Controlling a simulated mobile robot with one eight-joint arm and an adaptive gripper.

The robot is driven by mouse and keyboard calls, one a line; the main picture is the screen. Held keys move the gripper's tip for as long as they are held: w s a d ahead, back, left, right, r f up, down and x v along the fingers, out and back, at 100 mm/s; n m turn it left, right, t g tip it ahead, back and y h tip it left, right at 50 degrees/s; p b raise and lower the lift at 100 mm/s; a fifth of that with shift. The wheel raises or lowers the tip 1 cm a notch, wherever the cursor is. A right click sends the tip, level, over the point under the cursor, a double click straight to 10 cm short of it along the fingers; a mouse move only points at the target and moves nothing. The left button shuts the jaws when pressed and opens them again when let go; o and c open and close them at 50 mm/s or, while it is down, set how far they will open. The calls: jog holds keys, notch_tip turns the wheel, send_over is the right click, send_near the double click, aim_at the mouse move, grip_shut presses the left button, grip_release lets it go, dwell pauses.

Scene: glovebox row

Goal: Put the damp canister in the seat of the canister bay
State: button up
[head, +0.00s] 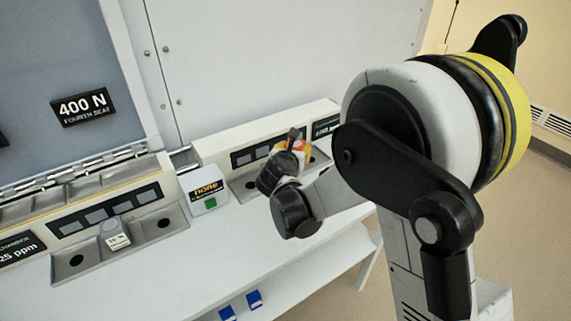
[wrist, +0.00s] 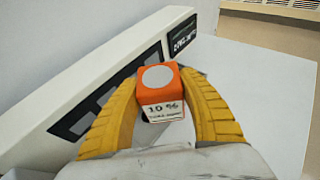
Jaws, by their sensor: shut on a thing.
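My gripper (head: 294,150) is shut on an orange canister (wrist: 160,84), its yellow fingers on either side of it in the wrist view. The canister has a pale round disc on top and a white label reading "10" with a percent sign; the smaller print is too blurred to read. In the head view it shows only as a bit of orange, above or in front of the right bay (head: 240,189). That bay has a dark window panel and dark round seats. Whether the canister touches the bay I cannot tell.
A grey canister (head: 115,234) with a white label stands in the left bay (head: 88,272), between dark round seats. A white box with a green button (head: 210,203) stands between the bays. Blue items (head: 254,299) lie on the lower shelf. The front bench top is clear.

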jog(key=w+a+f+b, duration=0.1)
jog(key=w+a+f, duration=0.3)
jog(key=shift+w+a+b, duration=0.15)
jog(key=shift+b, duration=0.25)
notch_tip(320, 180, down, 4)
jog(key=shift+r+b, duration=0.1)
jog(key=shift+b, duration=0.9)
jog(key=shift+r, duration=0.1)
jog(key=o, duration=1.2)
jog(key=shift+c, duration=0.2)
